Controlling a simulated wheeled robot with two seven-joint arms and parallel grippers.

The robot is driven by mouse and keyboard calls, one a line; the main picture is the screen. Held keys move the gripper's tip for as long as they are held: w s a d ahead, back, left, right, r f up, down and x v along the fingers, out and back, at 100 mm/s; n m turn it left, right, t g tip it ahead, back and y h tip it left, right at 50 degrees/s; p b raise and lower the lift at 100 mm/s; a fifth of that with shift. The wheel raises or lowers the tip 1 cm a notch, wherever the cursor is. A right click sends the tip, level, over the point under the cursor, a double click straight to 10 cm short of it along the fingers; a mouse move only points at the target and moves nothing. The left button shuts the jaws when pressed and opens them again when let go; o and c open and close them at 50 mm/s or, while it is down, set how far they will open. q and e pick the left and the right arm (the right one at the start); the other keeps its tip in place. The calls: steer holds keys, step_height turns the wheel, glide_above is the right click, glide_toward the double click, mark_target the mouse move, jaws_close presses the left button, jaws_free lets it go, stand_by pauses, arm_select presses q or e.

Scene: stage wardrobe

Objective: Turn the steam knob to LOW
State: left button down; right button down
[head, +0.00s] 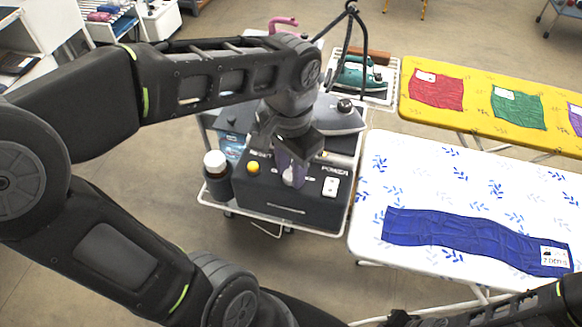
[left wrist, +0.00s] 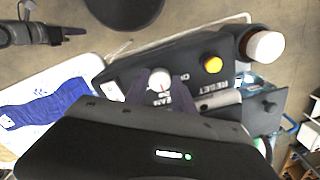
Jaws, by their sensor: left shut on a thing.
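The steam knob (left wrist: 159,80) is a small white dial with a red mark, on the top panel of the dark steam station (head: 272,196). It also shows in the head view (head: 290,180), partly hidden by the fingers. My left gripper (head: 291,172) reaches down over the panel and is shut on the knob, one finger on each side in the left wrist view. The panel print around the knob is partly covered, so I cannot read its setting. My right gripper (left wrist: 72,32) is apart from the station, at the upper left of the left wrist view; its finger gap is unclear.
A yellow button (head: 253,168) by RESET and a white switch (head: 330,186) by POWER flank the knob. A brown bottle with white cap (head: 214,163) stands left. An iron (head: 335,117) sits behind. An ironing board (head: 372,215) with blue cloth (head: 450,232) stands right.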

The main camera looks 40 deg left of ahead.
mark_target(291, 175)
arm_select(q)
steer(key=shift+m, duration=0.3)
steer(key=c, duration=1.1)
jaws_free()
steer(key=shift+o, duration=0.2)
step_height(291, 175, up, 8)
steer(key=shift+f+p, duration=0.1)
steer(key=shift+p, duration=0.25)
